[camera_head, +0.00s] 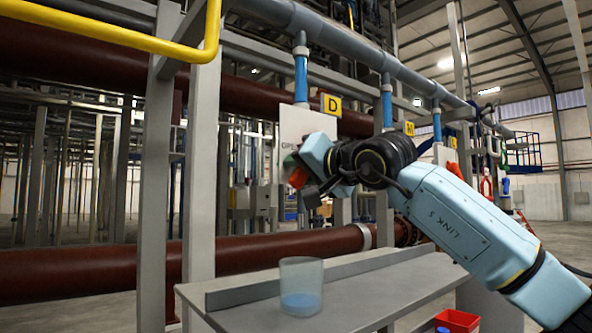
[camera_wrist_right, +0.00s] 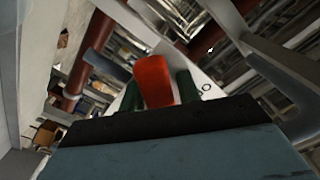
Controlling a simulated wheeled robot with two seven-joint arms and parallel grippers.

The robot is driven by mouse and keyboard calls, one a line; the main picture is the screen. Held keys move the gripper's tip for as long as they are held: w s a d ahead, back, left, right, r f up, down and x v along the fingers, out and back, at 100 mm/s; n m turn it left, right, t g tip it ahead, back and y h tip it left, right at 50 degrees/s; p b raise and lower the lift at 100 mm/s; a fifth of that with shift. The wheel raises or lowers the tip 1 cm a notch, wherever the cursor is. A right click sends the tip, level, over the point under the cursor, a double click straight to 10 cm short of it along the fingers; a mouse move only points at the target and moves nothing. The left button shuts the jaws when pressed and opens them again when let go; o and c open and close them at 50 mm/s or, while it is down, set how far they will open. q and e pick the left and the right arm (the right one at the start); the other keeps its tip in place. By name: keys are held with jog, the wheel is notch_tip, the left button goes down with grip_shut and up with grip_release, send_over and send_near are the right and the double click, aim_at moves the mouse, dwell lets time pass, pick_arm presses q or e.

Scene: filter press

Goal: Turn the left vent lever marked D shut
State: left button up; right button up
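The yellow plate marked D (camera_head: 331,105) hangs below the grey overhead pipe, by a blue vertical pipe (camera_head: 301,77) and a pale panel (camera_head: 297,123). The red vent lever (camera_head: 299,177) shows in front of that panel, at the tip of my right gripper (camera_head: 304,180). In the right wrist view the red lever (camera_wrist_right: 154,80) stands between the two dark green fingers of my right gripper (camera_wrist_right: 160,95), which lie close along both its sides. The lever's pivot is hidden. My left gripper is not in view.
A grey bench (camera_head: 360,299) runs below, with a clear cup (camera_head: 301,286) holding blue liquid. A red bin (camera_head: 458,320) is at the lower right. A yellow rail (camera_head: 120,35) and a grey post (camera_head: 203,170) stand at the left.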

dwell(0.4)
jog(key=s+d+m+b, duration=0.1)
jog(key=s+d+b, duration=0.6)
jog(key=s, duration=0.4)
jog(key=s+a+f+m+g+y, duration=0.3)
jog(key=a+f+m+g+y, duration=0.4)
jog(key=f+y, duration=0.4)
jog(key=w+d+f+n+t+h, duration=0.1)
jog(key=d+f+n+t+h, duration=0.3)
jog(key=f+n, duration=0.3)
jog(key=w+d+f+n+t+h, duration=0.2)
jog(key=d+f+n+t+h, duration=0.2)
jog(key=n, duration=1.1)
jog(key=w+d+f+n+t+h, duration=0.2)
jog(key=d+f+n+t+h, duration=0.2)
jog(key=f+n+t+h, duration=0.5)
jog(key=shift+d+f+n, duration=0.4)
jog(key=shift+n, duration=0.5)
